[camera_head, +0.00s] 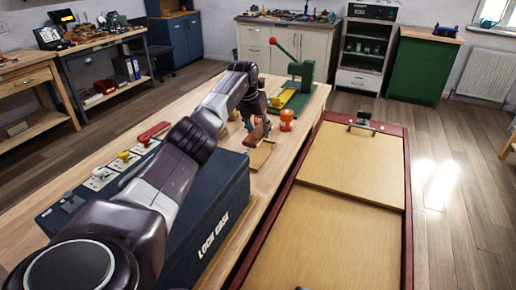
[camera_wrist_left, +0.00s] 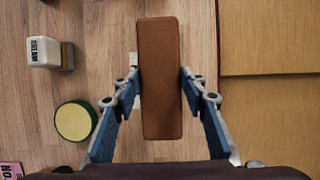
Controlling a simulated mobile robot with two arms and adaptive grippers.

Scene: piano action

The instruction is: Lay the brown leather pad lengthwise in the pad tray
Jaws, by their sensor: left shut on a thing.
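The brown leather pad (camera_wrist_left: 160,60) is a long, flat block with rounded corners. My left gripper (camera_wrist_left: 159,82) is shut on its long sides, with one finger at each side. In the head view the left gripper (camera_head: 257,124) holds the pad (camera_head: 256,134) above the wooden bench. Just below it is a small, flat, tan tray-like piece (camera_head: 262,156), which may be the pad tray; its inside is not clear. The wrist view does not clearly show a tray; the pad hides what lies under it. My right gripper is not in view.
A dark box lettered LOCK CASE (camera_head: 208,232) stands nearer on the bench (camera_head: 295,150). An orange knob-like piece (camera_head: 287,118) and a green press (camera_head: 301,72) stand beyond. A red-framed wooden panel (camera_head: 350,160) lies to the right. A round green-rimmed piece (camera_wrist_left: 75,121) is left of the pad.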

